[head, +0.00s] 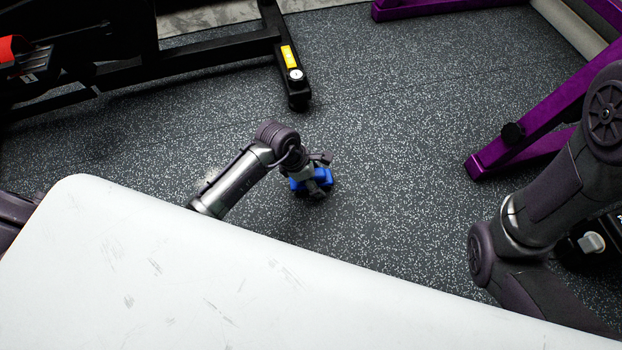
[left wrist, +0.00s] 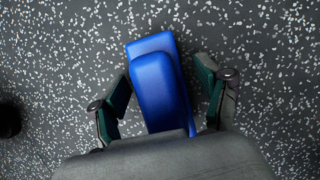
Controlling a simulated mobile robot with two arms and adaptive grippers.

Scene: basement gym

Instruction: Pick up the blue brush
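The blue brush (head: 298,184) is low over or on the dark speckled floor, partly hidden under my left gripper (head: 318,187) in the head view. In the left wrist view the blue brush (left wrist: 160,88) lies lengthwise between the two dark green-padded fingers of my left gripper (left wrist: 164,68). The fingers are spread, one on each side of it, with narrow gaps visible near the tips. The near end of the brush is hidden by the gripper's body. My right arm shows at the right of the head view, but its gripper is out of view.
A white scuffed surface (head: 150,270) fills the lower left foreground. A black gym machine frame (head: 230,55) stands at the upper left, and a purple frame (head: 530,135) at the right. The speckled floor (head: 400,120) between them is clear.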

